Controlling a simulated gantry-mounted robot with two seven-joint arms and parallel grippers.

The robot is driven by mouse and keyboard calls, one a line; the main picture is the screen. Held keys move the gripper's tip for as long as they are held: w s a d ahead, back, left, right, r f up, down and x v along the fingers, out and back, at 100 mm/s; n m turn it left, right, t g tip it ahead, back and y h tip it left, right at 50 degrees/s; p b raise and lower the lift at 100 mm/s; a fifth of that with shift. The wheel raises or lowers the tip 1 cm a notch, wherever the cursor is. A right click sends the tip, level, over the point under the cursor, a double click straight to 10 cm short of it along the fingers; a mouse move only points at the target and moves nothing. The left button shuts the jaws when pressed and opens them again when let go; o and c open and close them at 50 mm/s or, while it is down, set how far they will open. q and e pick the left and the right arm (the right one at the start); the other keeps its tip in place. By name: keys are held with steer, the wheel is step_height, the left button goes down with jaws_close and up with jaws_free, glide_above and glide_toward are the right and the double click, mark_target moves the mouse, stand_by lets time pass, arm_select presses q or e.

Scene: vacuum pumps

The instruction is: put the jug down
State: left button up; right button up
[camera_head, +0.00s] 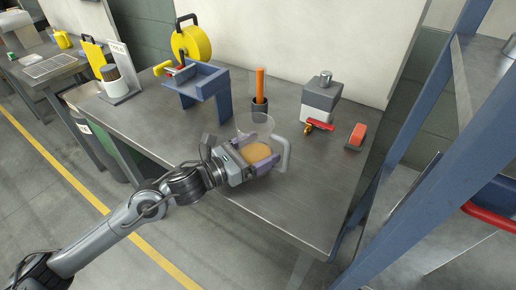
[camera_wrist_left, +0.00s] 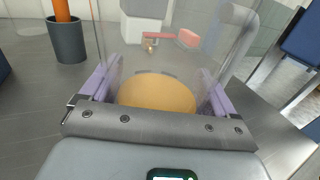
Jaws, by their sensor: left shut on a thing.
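The jug (camera_head: 258,128) is clear, with amber liquid (camera_head: 256,153) low inside and a pale grey handle (camera_head: 284,155) on its right. It is over the front middle of the metal workbench (camera_head: 310,205). In the left wrist view the jug (camera_wrist_left: 150,45) fills the middle, with its handle at the upper right. My left gripper (camera_head: 258,155) is shut on the jug, its purple fingers on opposite sides. The jug looks about upright. Its base is hidden by the gripper, so I cannot tell whether it touches the bench. My right gripper is not in view.
Behind the jug stand a dark cup (camera_head: 259,106) with an orange stick, a grey and white pump (camera_head: 320,98) with a red lever, and an orange-red block (camera_head: 356,136). A blue stand (camera_head: 203,83) is at left. The bench's front right is clear.

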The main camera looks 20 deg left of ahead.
arm_select(q)
steer(key=shift+f+b, duration=0.3)
steer(key=shift+b, duration=0.1)
stand_by(0.5)
steer(key=o, duration=1)
steer(key=shift+r, duration=0.1)
steer(key=p+v, duration=0.1)
steer(key=v, duration=0.8)
steer(key=shift+a, duration=0.15)
steer(key=shift+v, duration=0.8)
